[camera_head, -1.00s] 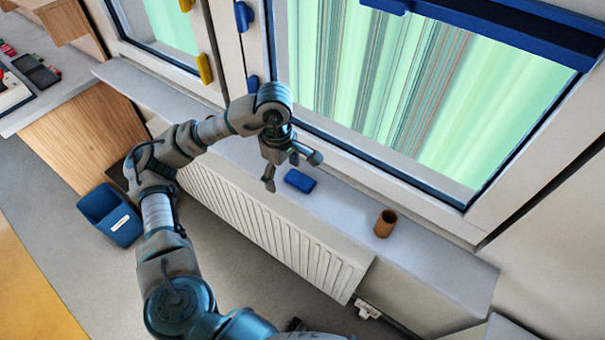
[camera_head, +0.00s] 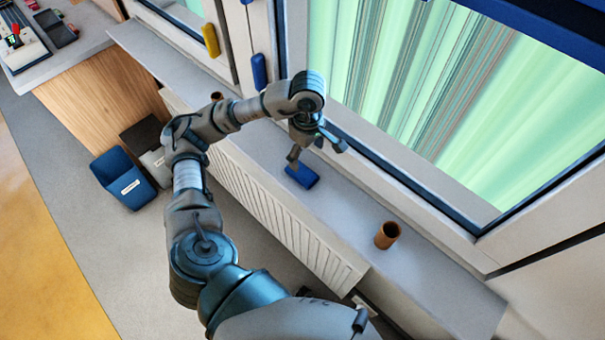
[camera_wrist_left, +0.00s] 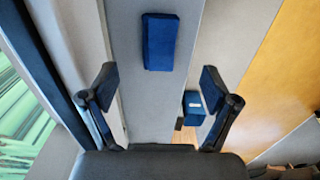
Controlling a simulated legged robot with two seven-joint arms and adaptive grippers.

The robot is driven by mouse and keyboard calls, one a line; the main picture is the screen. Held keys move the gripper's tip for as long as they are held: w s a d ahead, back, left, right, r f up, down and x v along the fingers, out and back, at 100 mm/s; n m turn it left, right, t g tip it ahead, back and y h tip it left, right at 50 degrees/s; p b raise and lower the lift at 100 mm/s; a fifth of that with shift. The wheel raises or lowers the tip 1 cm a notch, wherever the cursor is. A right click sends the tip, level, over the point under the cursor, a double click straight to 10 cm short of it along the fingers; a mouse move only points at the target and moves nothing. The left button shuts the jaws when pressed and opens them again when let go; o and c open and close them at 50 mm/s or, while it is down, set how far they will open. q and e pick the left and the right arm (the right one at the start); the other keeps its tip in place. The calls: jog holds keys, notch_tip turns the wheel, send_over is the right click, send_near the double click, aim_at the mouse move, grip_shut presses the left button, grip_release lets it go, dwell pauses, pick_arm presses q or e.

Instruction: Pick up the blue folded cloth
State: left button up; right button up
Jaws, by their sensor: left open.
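The blue folded cloth (camera_head: 302,175) lies flat on the grey window sill, below the window. In the left wrist view the cloth (camera_wrist_left: 160,42) is ahead of the fingertips, between their lines and a little above the middle. My left gripper (camera_head: 316,150) is over the sill at the cloth, and one finger overlaps the cloth's edge in the head view. In the left wrist view the fingers of the left gripper (camera_wrist_left: 157,88) are spread wide with nothing between them. I cannot tell how high it is above the cloth. My right gripper is in neither view.
A brown cup (camera_head: 387,235) stands on the sill (camera_head: 345,205) to the right of the cloth. The window frame (camera_head: 400,178) borders the sill behind, and a white radiator (camera_head: 270,210) is below. A blue bin (camera_head: 123,178) stands on the floor at left.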

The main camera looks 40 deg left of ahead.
pick_arm(q)
send_over(308, 176)
notch_tip(308, 176, down, 4)
jog(key=shift+w+a+f, duration=0.1)
jog(key=shift+a+f, duration=0.05)
jog(key=shift+f, duration=0.55)
notch_tip(308, 176, down, 5)
jog(key=shift+r, duration=0.2)
jog(key=c, duration=1)
